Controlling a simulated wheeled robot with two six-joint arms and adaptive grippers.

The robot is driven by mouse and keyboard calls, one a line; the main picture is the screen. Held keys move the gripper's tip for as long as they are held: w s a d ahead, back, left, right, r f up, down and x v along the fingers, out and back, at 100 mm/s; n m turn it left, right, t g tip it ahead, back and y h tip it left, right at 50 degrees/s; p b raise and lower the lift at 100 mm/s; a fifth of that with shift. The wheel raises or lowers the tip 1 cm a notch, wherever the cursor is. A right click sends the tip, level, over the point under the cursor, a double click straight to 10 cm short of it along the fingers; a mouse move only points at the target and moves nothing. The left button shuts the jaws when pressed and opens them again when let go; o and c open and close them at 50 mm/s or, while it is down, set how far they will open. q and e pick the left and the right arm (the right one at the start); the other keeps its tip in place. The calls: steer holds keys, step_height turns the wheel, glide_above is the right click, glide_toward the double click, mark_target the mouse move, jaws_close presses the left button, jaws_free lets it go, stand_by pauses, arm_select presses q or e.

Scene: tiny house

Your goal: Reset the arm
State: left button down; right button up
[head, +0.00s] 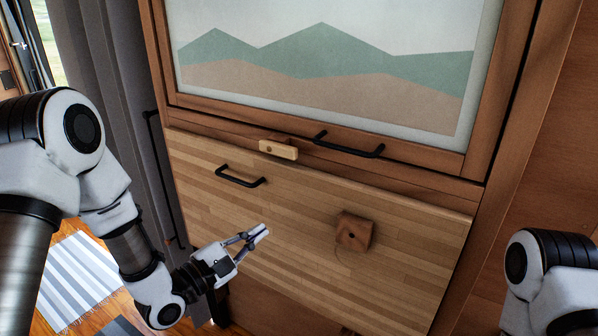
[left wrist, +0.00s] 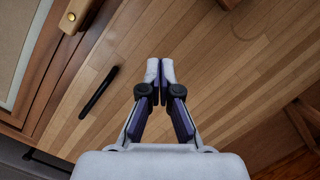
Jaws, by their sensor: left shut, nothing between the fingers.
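My left arm comes in from the left in the head view. Its left gripper (head: 262,232) is shut and empty in front of the light wooden panel (head: 300,215). In the left wrist view the left gripper's fingertips (left wrist: 160,72) are together with nothing between them, and the same striped wooden panel fills the space behind. Part of my right arm (head: 545,280) shows at the lower right of the head view, but its gripper is outside the picture.
The panel bears a black handle (head: 240,177) and a brown wooden block (head: 354,232). Above are a wooden latch (head: 278,150), another black handle (head: 348,147) and a framed mountain picture (head: 320,70). A grey curtain (head: 110,70) hangs left; a striped rug (head: 75,275) lies on the floor.

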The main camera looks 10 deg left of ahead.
arm_select(q)
steer(key=s+f+m+g+y, duration=0.1)
steer(key=s+f+g+y, duration=0.4)
steer(key=f, duration=0.8)
steer(key=s+f+m+g+y, duration=0.1)
steer(key=s+f+m+g, duration=0.15)
steer(key=s+f, duration=0.8)
steer(key=s+a+f+m+g+y, duration=0.2)
steer(key=s+a+f+m+g, duration=0.1)
steer(key=s+m, duration=0.4)
steer(key=s+a+f+m+g+y, duration=0.2)
steer(key=s+f+m+g, duration=0.3)
steer(key=s+f+m, duration=0.3)
steer(key=shift+a, duration=0.9)
steer(key=shift+w+f+g, duration=0.1)
steer(key=shift+g, duration=0.15)
